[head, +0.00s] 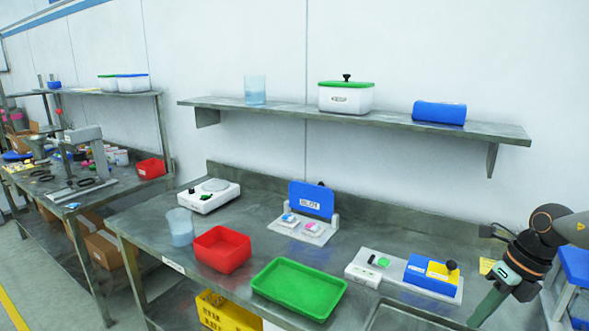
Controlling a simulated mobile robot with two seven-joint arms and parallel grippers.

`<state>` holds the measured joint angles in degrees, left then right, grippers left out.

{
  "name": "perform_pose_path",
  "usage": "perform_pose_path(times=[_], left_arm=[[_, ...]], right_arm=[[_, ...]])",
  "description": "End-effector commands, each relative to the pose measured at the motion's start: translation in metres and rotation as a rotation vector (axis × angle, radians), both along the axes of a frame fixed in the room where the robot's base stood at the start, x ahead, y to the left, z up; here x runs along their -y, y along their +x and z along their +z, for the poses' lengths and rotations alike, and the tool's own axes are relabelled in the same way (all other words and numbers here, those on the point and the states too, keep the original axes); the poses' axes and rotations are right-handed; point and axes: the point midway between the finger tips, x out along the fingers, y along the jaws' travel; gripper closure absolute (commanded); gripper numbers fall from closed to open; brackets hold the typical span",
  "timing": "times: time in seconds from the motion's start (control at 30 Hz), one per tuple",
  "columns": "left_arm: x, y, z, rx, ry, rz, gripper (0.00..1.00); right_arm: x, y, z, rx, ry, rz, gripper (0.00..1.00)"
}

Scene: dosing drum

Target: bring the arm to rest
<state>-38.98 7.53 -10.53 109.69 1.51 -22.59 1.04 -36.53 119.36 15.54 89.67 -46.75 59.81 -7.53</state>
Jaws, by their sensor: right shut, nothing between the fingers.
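My right arm comes in from the right edge, bent downward. Its gripper (484,308) points down and to the left at the right end of the workbench (130,222), with its fingers together and nothing seen between them. Its lower end is near the grey tray or basin at the bench's front edge; I cannot tell whether they touch. My left gripper is not in view.
A blue and yellow box (432,273) on a white base is left of the gripper. A green tray (298,288), red bin (222,249), clear beaker (180,227) and scale (207,196) stand farther left. A wall shelf (290,108) hangs above.

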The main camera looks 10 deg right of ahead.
Motion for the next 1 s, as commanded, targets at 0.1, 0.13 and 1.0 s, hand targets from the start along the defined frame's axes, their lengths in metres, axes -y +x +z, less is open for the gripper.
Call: perform_pose_path(times=[0.1, 0.13, 1.0], left_arm=[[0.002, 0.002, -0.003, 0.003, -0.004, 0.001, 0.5], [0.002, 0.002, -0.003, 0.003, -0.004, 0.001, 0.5], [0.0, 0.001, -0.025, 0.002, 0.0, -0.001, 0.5]], right_arm=[[-0.001, -0.009, -0.032, 0.038, 0.17, -0.147, 1.0], [-0.002, -0.011, -0.04, 0.048, 0.215, -0.19, 1.0], [-0.079, -0.101, -0.273, -0.067, 1.214, -1.854, 1.0]])
